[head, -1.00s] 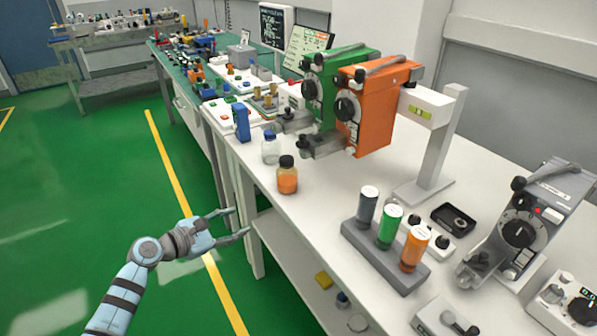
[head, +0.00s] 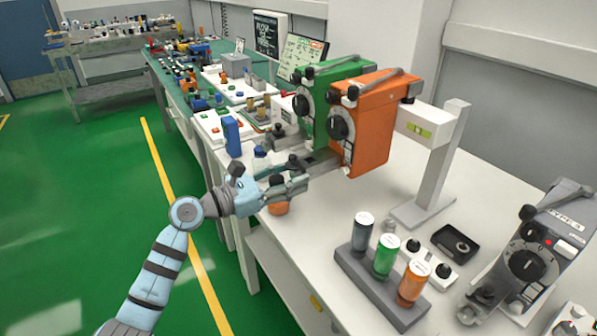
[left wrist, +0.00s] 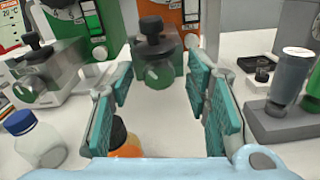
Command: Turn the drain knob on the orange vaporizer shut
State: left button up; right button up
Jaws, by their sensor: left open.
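The orange vaporizer (head: 372,135) hangs on the stand beside the green vaporizer (head: 322,72). Its grey filler block (head: 325,163) juts out low at the front. In the left wrist view the block carries a black knob (left wrist: 152,30) on top and a round dark green part (left wrist: 159,74) on its front. I cannot tell which way the knob is turned. My left gripper (head: 297,186) is open in front of the block, with its fingers (left wrist: 160,95) apart on either side of the block's line. Nothing is between the fingertips. My right gripper is not in view.
An orange-filled bottle (left wrist: 125,143) stands below my left gripper. A blue-capped bottle (left wrist: 38,140) stands left of it. The green vaporizer's filler block (left wrist: 48,75) is close on the left. A rack (head: 378,290) of coloured bottles stands to the right.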

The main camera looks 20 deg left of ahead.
pick_arm(q)
jog(key=shift+s+a, duration=0.2)
jog(key=shift+a, duration=0.1)
grip_shut()
jog(key=shift+r+m+p, duration=0.2)
jog(key=shift+m+p, duration=0.25)
jog(key=shift+m, duration=0.15)
jog(key=shift+f+m, duration=0.1)
jog(key=shift+m, duration=0.6)
grip_release()
jog(key=v, duration=1.2)
